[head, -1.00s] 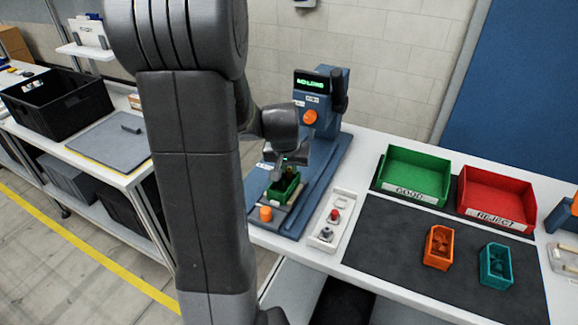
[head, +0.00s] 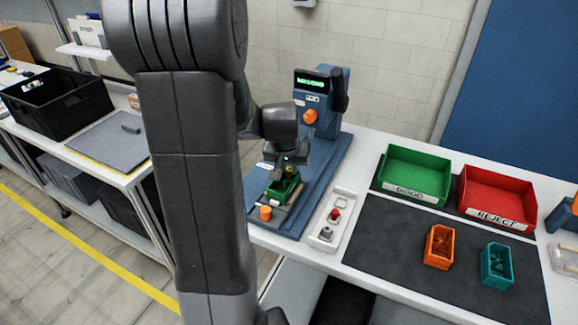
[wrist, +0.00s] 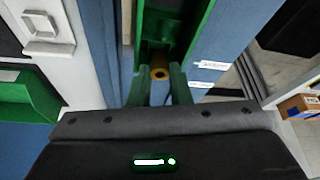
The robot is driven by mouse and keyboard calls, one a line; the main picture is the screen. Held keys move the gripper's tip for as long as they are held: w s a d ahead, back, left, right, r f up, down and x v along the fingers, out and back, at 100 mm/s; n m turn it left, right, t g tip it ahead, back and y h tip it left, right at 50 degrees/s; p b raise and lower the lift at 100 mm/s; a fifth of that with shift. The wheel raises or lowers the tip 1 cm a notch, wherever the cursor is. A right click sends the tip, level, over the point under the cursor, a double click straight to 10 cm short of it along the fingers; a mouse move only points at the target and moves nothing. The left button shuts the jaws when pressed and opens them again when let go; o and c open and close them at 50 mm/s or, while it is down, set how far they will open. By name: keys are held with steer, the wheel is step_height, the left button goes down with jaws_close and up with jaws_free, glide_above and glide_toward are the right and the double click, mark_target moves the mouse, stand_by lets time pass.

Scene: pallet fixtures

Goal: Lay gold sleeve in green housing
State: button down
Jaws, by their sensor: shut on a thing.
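The green housing (head: 281,190) sits on the blue fixture below the press. The inside of the housing (wrist: 166,30) also shows in the wrist view, beyond the fingertips. My gripper (head: 289,166) is over the housing. In the wrist view my gripper (wrist: 159,82) is shut on the gold sleeve (wrist: 159,73), whose round end with a dark hole shows between the fingertips. The sleeve (head: 290,172) is a small yellow spot in the head view. I cannot tell whether it touches the housing.
The blue press (head: 328,105) stands close behind my gripper. A button box (head: 331,224) is to the right. Green (head: 415,175) and red (head: 497,198) bins stand farther right, with an orange housing (head: 439,246) and a teal housing (head: 496,265) on the dark mat.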

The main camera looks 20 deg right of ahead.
steer(key=shift+f, duration=0.1)
stand_by(0.5)
steer(key=c, duration=1.6)
jaws_free()
steer(key=shift+c, duration=0.2)
steer(key=shift+r+p, duration=0.8)
steer(key=shift+r, duration=0.6)
steer(key=shift+o, duration=0.4)
steer(key=o, duration=0.5)
steer(key=shift+c, duration=0.2)
